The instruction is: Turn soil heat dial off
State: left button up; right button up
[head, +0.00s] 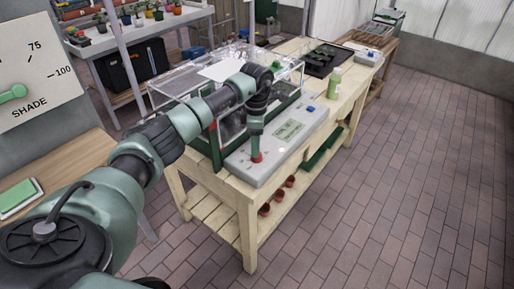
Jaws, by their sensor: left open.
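A light grey control box (270,170) lies on the near end of the wooden bench. A greenish label (288,131) is on its top; the print is too small to read surely. A blue knob or switch (311,109) stands toward the box's far end. My left gripper (257,154) points down over the box's near left part, open. A small red part (257,158) shows right at its fingertips; it may be the dial, and I cannot tell whether the fingers touch it. The dial's setting is hidden. My right gripper is not in view.
A glass-sided case with a green frame (216,148) stands close behind the box. A green bottle (334,84) and black tray (326,58) are farther along the wooden bench (249,208). A shade dial board (40,65) is at left. Brick floor (400,180) is clear at right.

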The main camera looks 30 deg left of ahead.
pick_arm(q)
notch_tip(320, 180, down, 4)
jog(key=shift+r, duration=0.25)
jog(key=shift+w+f, duration=0.1)
jog(key=shift+f, duration=0.15)
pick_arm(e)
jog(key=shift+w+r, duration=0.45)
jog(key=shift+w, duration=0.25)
pick_arm(q)
grip_shut()
